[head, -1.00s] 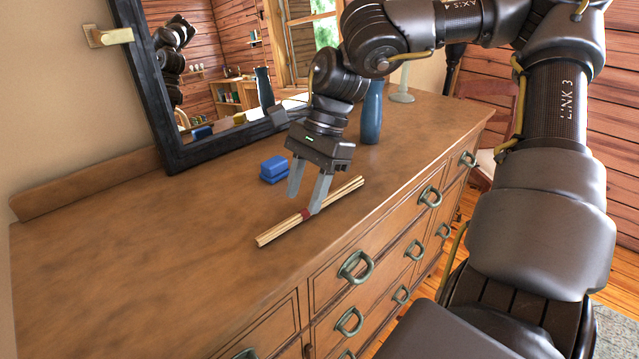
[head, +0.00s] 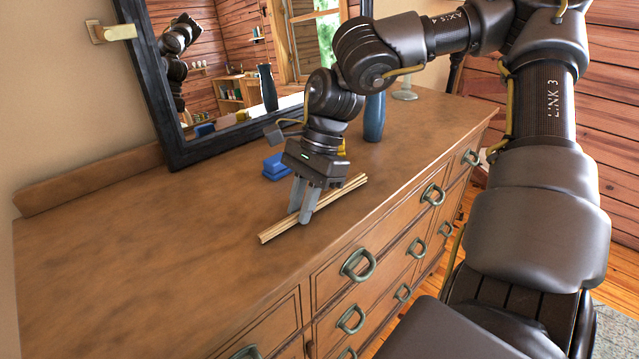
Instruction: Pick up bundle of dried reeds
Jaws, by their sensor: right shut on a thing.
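The bundle of dried reeds (head: 342,191) is a pale, straw-coloured bunch of thin stalks. It lies slantwise on the wooden dresser top (head: 130,250), near the front edge. My right gripper (head: 299,217) points down over the middle of the bundle and is shut on it, with the fingers across the stalks. The fingers hide the red band at the bundle's middle. Both ends of the bundle stick out past the fingers. I cannot see any gap between the bundle and the dresser top. My left gripper is not in view.
A small blue box-like object (head: 275,166) lies just behind my right gripper. A blue vase (head: 374,118) and a pale green stand (head: 405,90) are farther back. A dark-framed mirror (head: 165,100) stands along the wall. The dresser's left part is clear.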

